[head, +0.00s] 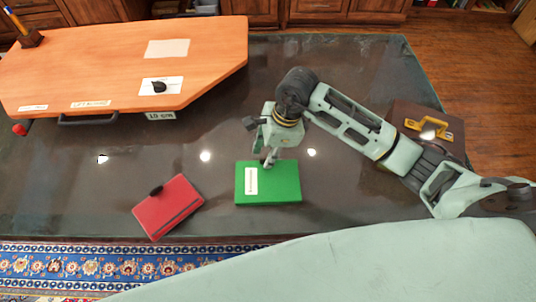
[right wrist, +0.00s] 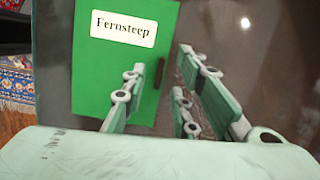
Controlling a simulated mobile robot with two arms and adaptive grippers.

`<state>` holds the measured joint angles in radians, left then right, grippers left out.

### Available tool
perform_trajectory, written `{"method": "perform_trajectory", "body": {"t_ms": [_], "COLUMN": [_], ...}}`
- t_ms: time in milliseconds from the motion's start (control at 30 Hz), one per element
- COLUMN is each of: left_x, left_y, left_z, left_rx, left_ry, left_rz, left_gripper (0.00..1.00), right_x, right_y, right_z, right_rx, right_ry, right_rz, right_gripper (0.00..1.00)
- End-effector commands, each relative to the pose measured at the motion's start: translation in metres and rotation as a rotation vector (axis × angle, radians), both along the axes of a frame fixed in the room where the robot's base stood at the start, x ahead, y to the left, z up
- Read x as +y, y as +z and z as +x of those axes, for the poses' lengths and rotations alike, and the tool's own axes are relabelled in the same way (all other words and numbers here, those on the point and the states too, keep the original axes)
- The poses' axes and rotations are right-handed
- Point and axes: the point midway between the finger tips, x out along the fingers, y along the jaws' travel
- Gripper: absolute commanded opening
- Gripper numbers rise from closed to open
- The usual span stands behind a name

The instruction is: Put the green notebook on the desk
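The green notebook (head: 285,186) lies flat on the dark glossy tabletop (head: 340,205), near its front edge. It has a white label, which reads "Fernsteep" in the right wrist view. My right gripper (head: 267,157) is at the notebook's far edge, pointing down. In the right wrist view the notebook (right wrist: 110,80) is at the left. The fingers of my right gripper (right wrist: 162,75) stand apart around the line of one notebook edge, and I see nothing held. I cannot tell whether they touch it. My left gripper is not in view.
A red notebook (head: 175,212) with a dark strap lies left of the green one. An orange wooden board (head: 110,60) with labels and a handle covers the far left. A brown case (head: 400,115) with a yellow handle is at the right. Bare tabletop lies between.

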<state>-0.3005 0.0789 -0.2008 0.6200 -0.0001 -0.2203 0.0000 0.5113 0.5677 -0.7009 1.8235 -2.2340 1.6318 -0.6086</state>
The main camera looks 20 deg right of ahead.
Motion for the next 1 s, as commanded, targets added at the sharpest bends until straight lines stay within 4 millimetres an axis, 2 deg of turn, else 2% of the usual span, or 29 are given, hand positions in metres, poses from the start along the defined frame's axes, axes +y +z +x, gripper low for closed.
{"method": "perform_trajectory", "body": {"t_ms": [300, 500, 700, 1000], "left_x": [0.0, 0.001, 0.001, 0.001], "left_y": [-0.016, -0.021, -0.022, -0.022], "left_z": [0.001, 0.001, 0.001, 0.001], "left_rx": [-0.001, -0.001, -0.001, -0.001], "left_ry": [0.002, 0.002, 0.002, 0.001], "left_rz": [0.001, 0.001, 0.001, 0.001], "left_gripper": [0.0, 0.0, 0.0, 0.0], "right_x": [-0.017, -0.023, -0.026, -0.026], "right_y": [0.065, 0.095, 0.106, 0.106], "right_z": [-0.002, -0.004, -0.005, -0.005], "right_rx": [-0.008, -0.003, 0.0, 0.001], "right_ry": [0.0, -0.002, -0.001, -0.001], "right_rz": [-0.004, -0.003, -0.003, -0.002], "right_gripper": [0.27, 0.27, 0.27, 0.27]}}
